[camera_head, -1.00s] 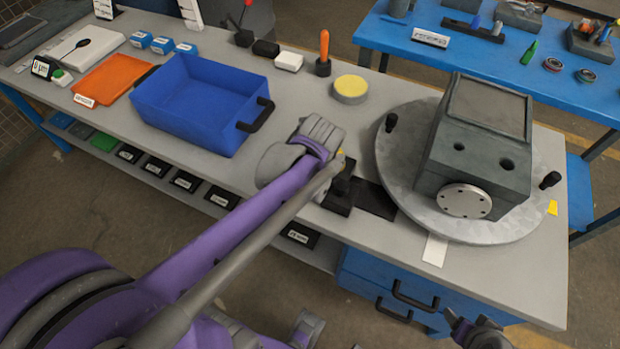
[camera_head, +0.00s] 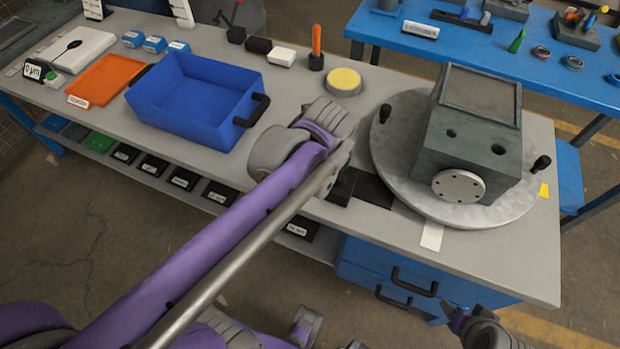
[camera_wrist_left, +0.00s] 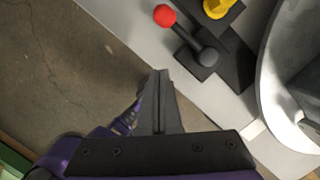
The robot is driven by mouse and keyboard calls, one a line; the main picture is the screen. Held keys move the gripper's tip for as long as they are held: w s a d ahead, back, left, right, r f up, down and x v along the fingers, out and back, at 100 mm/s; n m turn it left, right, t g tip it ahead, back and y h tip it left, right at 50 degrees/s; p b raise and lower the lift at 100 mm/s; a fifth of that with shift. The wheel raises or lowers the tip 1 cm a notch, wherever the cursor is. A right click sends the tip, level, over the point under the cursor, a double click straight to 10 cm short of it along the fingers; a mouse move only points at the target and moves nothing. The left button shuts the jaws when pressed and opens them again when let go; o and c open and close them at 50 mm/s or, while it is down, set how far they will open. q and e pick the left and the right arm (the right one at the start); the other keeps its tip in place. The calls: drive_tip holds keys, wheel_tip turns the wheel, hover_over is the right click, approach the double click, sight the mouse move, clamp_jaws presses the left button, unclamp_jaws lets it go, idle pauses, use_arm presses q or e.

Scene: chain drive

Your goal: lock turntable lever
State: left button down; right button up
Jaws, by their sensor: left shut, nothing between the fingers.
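The lever shows in the left wrist view as a dark arm with a red ball knob (camera_wrist_left: 165,15) and a round pivot (camera_wrist_left: 207,57) on a black plate (camera_wrist_left: 236,70). A yellow part (camera_wrist_left: 218,8) sits beside it at the top edge. My left gripper (camera_wrist_left: 160,76) is shut and empty, apart from the lever, below the knob and pivot in that view. In the head view my left arm hides most of the lever; its black base (camera_head: 342,190) shows beside the turntable disc (camera_head: 390,150). Part of my right arm (camera_head: 482,330) shows at the bottom edge; its fingers are unclear.
A grey block-shaped fixture (camera_head: 470,130) stands on the turntable. A blue bin (camera_head: 195,110) lies left of my left arm, and a yellow-topped round piece (camera_head: 344,82) lies behind it. A white strip (camera_head: 432,236) marks the bench's front edge.

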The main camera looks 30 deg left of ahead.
use_arm(q)
drive_tip(key=shift+s+v, duration=0.25)
drive_tip(key=shift+v, duration=0.9)
drive_tip(key=shift+s, duration=0.1)
